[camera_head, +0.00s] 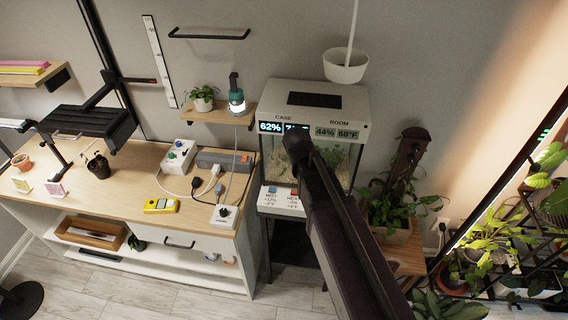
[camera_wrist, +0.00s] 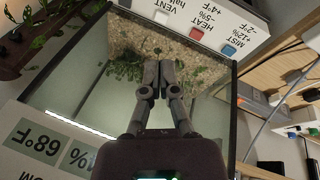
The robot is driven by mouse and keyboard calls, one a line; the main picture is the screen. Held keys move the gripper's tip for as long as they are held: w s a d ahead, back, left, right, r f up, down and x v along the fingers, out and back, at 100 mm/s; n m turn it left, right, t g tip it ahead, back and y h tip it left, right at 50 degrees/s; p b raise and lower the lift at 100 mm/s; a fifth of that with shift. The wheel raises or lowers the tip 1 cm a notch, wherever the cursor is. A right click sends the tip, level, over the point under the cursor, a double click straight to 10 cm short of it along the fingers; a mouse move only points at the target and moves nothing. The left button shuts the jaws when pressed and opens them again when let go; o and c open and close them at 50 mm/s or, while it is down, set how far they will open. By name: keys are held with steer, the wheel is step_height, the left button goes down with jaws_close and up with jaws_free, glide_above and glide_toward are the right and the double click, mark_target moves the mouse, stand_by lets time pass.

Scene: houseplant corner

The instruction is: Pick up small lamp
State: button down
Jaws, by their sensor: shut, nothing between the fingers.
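The small lamp (camera_head: 236,96) has a teal body with a dark top and a glowing white base. It stands upright on a small wooden wall shelf (camera_head: 212,117), right of a potted plant, in the head view. My gripper (camera_head: 294,142) is in front of the glass case, to the right of the lamp and apart from it. In the wrist view my gripper (camera_wrist: 158,82) is shut and empty, its two fingers together, with the case's glass and gravel behind. I cannot make out the lamp in the wrist view.
The glass case (camera_head: 315,97) with lit displays stands right of the shelf. A white hanging pot (camera_head: 346,66) is above it. A white-potted plant (camera_head: 203,98) is beside the lamp. Below is a wooden desk (camera_head: 130,185) with cables and a power box (camera_head: 178,154).

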steer(key=s+d+f+m+g+y+b, duration=0.1)
steer(key=s+d+f+m+g+y, duration=0.1)
steer(key=s+d, duration=0.8)
steer(key=d+f+m, duration=0.1)
steer(key=d, duration=0.3)
steer(key=shift+m+g+y+b, duration=0.3)
steer(key=shift+g+y+b, duration=0.05)
steer(key=shift+g+y, duration=0.05)
